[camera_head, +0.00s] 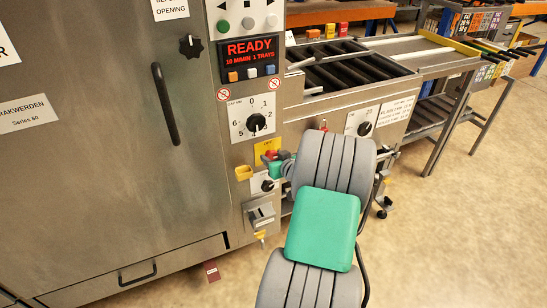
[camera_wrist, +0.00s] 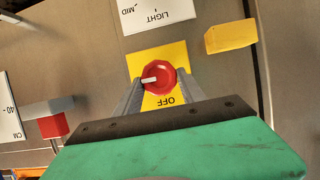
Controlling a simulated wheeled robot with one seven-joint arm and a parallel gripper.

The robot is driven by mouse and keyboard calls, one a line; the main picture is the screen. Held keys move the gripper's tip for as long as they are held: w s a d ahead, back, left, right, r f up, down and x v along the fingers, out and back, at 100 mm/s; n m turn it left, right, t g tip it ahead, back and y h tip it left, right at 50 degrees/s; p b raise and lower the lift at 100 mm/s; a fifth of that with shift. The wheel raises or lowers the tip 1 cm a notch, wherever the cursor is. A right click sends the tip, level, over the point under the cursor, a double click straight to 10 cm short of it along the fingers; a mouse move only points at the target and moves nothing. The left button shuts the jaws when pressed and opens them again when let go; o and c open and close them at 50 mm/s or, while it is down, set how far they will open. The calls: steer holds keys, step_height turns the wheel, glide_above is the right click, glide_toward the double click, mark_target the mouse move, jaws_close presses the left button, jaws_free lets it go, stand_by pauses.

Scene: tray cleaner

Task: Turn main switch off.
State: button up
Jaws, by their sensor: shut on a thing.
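The main switch is a red knob (camera_wrist: 158,77) on a yellow plate (camera_wrist: 146,57) in the wrist view. Its white pointer mark points left in that view. The word OFF stands upside down on the plate, below and right of the knob. My gripper (camera_wrist: 161,82) is shut on the knob, with one grey finger on each side. In the head view the yellow plate (camera_head: 262,148) is on the steel front panel, and my gripper (camera_head: 276,163) covers most of the knob. My arm comes in from the lower right.
A yellow block (camera_wrist: 230,37) sticks out near the switch; it also shows in the head view (camera_head: 243,172). A red block (camera_wrist: 52,126) protrudes on the other side. A black dial (camera_head: 256,122) is above the switch. The display (camera_head: 249,51) reads READY.

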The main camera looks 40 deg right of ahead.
steer(key=shift+f+n+b, duration=0.1)
steer(key=shift+n+b, duration=0.2)
steer(key=shift+b, duration=0.3)
steer(key=n+h+b, duration=0.1)
steer(key=b, duration=0.2)
steer(key=shift+w+a+f+n+h, duration=0.1)
steer(key=shift+a+f+n+h, duration=0.15)
steer(key=shift+n+h, duration=0.15)
steer(key=n+h+b, duration=0.2)
steer(key=n+b, duration=0.1)
steer(key=b, duration=0.3)
steer(key=n+h+b, duration=0.2)
steer(key=n+b, duration=0.2)
steer(key=b, duration=0.2)
steer(key=n+t+h+b, duration=0.1)
steer(key=n+b, duration=0.2)
steer(key=b, duration=0.3)
steer(key=shift+a+f+n+h, duration=0.3)
steer(key=shift+n+h, duration=0.1)
steer(key=o, duration=1.3)
steer(key=shift+r, duration=0.1)
